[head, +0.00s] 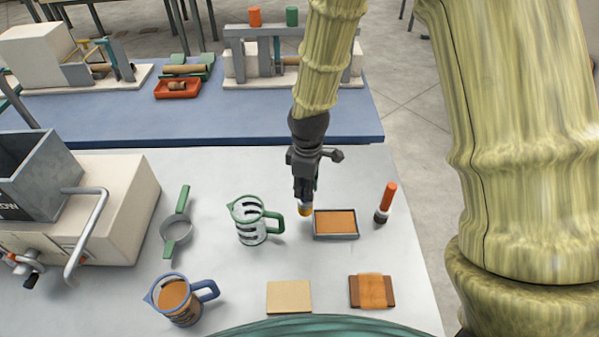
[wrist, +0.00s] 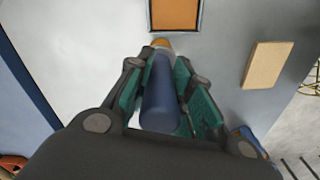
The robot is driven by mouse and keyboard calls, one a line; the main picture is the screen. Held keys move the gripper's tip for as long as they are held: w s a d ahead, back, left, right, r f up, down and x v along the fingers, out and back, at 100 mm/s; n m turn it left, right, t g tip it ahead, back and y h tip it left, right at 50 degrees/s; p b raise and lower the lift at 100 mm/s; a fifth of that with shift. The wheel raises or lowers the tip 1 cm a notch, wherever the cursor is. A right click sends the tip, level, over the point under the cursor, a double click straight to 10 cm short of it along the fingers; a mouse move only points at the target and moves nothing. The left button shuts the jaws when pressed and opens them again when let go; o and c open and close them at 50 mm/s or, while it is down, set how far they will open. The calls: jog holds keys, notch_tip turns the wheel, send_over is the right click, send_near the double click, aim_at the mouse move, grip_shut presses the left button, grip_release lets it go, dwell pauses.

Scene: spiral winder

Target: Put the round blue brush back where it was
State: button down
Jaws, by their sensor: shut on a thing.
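The round blue brush shows in the wrist view (wrist: 159,98) as a blue cylinder with an orange-tan tip. My gripper (wrist: 160,72) is shut on its handle, a teal-padded finger on each side. In the head view my gripper (head: 304,185) hangs over the white table, just left of the far edge of a shallow dark-rimmed tray (head: 336,237) with an orange inside. Only the brush's yellowish tip (head: 305,210) shows clearly below the fingers there. I cannot tell whether the tip touches the table.
A red-handled brush (head: 386,200) stands right of the tray. A green-handled jug (head: 250,228) is close on the left. A blue-handled jug (head: 178,300), strainer (head: 176,232), beige block (head: 289,297) and brown block (head: 371,291) lie around. A blue bench (head: 200,115) is behind.

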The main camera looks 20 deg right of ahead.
jog(key=w+f+p, duration=0.4)
jog(key=w, duration=0.3)
jog(key=shift+w+d, duration=0.3)
jog(key=shift+d, duration=0.15)
jog(key=shift+f, duration=0.15)
jog(key=c, duration=1.3)
grip_release()
jog(key=shift+d+r+b, duration=0.1)
jog(key=shift+r+b, duration=1.85)
jog(key=shift+r, duration=4.2)
jog(key=shift+s, duration=0.1)
